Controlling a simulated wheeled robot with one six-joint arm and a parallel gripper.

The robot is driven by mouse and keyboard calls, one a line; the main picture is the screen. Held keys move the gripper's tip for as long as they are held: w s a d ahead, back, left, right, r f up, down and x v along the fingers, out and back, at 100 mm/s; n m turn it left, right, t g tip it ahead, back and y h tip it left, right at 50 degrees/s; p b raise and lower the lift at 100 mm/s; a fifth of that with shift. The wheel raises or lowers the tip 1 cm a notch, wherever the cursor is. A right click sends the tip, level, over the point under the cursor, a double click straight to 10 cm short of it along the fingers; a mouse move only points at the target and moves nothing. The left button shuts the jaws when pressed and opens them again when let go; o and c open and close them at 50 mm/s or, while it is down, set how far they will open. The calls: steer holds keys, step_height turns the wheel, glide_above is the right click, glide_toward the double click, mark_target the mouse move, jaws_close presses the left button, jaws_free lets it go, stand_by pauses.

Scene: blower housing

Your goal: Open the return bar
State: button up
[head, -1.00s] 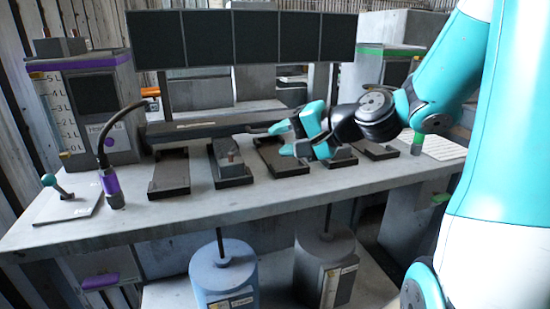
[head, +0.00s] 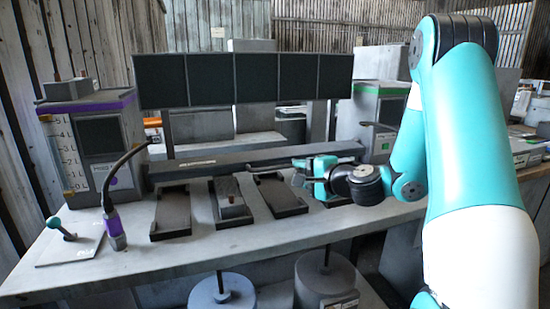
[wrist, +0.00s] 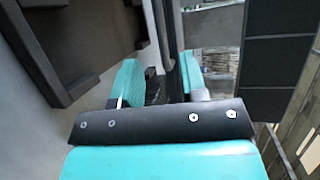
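The return bar (head: 215,165) is a long dark grey bar with a small pale label. It runs along the back of the bench, behind the row of dark trays. A thin dark handle-like rod (head: 272,174) stands out in front of its right half. My gripper (head: 299,173) is at the right end of this rod, with its teal fingers apart above and below it. In the wrist view, my gripper (wrist: 162,82) has a finger on each side of a dark rod (wrist: 164,38). I cannot tell whether either finger touches it.
Dark trays (head: 171,213) stand in front of the bar, one holding a grey block (head: 230,200). A bent black hose (head: 112,180) and a teal-knobbed lever (head: 57,226) are at the left. Black panels (head: 235,78) hang above the bar. The bench's front strip (head: 190,248) is clear.

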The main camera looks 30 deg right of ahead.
mark_target(278, 168)
steer(key=p+x, duration=0.4)
steer(key=x, duration=0.5)
steer(key=shift+w+r+p, duration=0.15)
steer(key=shift+w+p, duration=0.1)
steer(key=shift+p, duration=0.05)
steer(key=shift+w+f, duration=0.2)
steer(key=shift+w, duration=0.2)
steer(key=shift+c, duration=0.2)
jaws_close()
